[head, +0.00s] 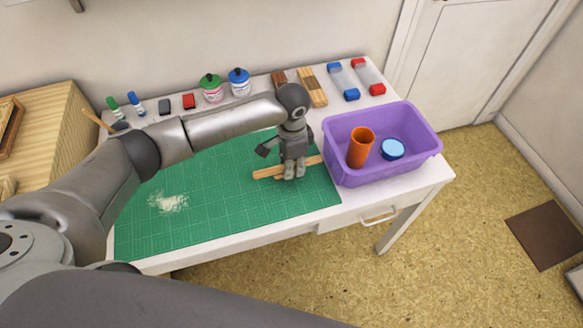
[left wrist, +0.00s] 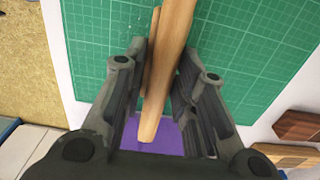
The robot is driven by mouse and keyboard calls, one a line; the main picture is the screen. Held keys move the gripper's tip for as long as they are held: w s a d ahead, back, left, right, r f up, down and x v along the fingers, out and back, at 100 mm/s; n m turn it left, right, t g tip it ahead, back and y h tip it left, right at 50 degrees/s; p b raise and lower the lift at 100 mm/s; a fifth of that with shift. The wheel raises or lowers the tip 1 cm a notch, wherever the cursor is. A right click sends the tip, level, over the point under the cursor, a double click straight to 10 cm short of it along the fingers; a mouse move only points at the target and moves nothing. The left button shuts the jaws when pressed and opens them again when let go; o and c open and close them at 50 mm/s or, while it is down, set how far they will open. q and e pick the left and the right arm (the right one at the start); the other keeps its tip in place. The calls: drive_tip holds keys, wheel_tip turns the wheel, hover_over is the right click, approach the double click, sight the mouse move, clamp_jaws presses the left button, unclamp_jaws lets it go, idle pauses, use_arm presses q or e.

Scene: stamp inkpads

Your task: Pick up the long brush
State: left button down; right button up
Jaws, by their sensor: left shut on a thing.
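The long brush (head: 266,172) shows as a pale wooden handle across the right part of the green mat (head: 215,180). My left gripper (head: 294,173) points down over it and is shut on it. In the left wrist view, the tapered wooden handle (left wrist: 171,45) runs between the two fingers, with a thinner wooden strip along its left side. Its end reaches over the purple bin's side in that view. Bristles are not visible. I cannot tell whether the handle touches the mat. My right gripper is not in view.
The purple bin (head: 378,176) stands right of the mat, holding an orange cup (head: 361,148) and a blue-lidded round container (head: 392,149). Ink bottles, pads, markers and wooden blocks (head: 313,88) line the table's back. Pale powder (head: 168,202) lies on the mat's left.

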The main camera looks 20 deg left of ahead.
use_arm(q)
drive_tip(key=s+r, duration=1)
drive_tip(key=s, duration=0.4)
drive_tip(key=shift+a+r+b, duration=0.3)
drive_tip(key=shift+a+r, duration=0.1)
drive_tip(key=shift+a, duration=0.05)
